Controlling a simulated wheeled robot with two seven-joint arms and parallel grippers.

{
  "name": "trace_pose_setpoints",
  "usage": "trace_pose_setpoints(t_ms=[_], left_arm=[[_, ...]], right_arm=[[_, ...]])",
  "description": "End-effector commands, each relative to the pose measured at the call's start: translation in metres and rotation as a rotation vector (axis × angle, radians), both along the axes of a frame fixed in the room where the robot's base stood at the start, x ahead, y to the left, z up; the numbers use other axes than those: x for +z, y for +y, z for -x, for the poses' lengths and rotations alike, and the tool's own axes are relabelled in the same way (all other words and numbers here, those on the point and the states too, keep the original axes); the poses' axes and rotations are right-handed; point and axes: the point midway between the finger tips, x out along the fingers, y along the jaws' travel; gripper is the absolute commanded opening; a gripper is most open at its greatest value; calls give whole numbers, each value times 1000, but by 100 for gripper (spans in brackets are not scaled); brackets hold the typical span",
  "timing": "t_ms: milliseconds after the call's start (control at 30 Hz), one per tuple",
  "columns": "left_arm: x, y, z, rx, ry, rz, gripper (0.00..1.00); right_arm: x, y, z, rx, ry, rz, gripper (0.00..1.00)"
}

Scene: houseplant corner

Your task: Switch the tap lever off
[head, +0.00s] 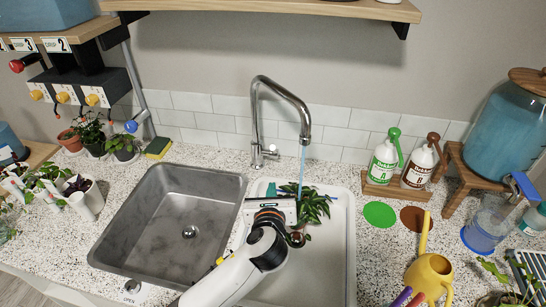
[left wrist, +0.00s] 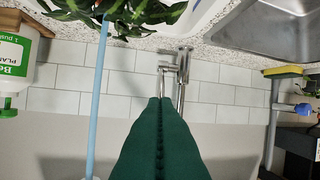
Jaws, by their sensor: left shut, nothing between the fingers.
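The chrome tap (head: 256,115) stands behind the sink, with its small lever (head: 268,154) low on the right of its base. A thin blue stream of water (head: 303,165) runs from the spout. My left gripper (head: 277,207) is over the white basin, in front of the lever and apart from it; its fingers are hard to see there. In the left wrist view its dark green fingers (left wrist: 160,105) are shut and empty, pointing towards the tap base and lever (left wrist: 168,68). Whether the lever is touched cannot be told, but a gap shows in the head view. My right gripper is not in view.
A leafy plant (head: 314,207) stands in the white basin (head: 343,235), just right of my gripper. A steel sink (head: 150,225) is at left. Bottles (head: 385,158) and a yellow watering can (head: 430,275) stand at right. A shelf (head: 270,7) hangs above.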

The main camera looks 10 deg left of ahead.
Motion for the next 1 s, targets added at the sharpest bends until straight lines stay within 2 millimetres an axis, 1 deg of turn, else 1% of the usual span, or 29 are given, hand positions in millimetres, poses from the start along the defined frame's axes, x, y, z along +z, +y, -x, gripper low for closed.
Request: trace_pose_setpoints(t_ms=[167, 267, 500, 633, 700, 800, 1000], left_arm=[[-3, 2, -14, 2, 0, 0, 0], [-7, 5, -30, 3, 1, 0, 0], [-20, 12, -76, 2, 2, 2, 0], [-27, 15, -96, 2, 2, 3, 0], [-17, 17, -107, 2, -1, 4, 0], [-12, 20, -118, 2, 0, 3, 0], [-8, 23, -128, 1, 1, 3, 0]], right_arm=[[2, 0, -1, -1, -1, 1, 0], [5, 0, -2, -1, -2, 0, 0], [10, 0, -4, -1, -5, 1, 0], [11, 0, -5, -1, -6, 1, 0], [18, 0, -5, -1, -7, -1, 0], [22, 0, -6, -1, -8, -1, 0], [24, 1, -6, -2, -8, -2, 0]])
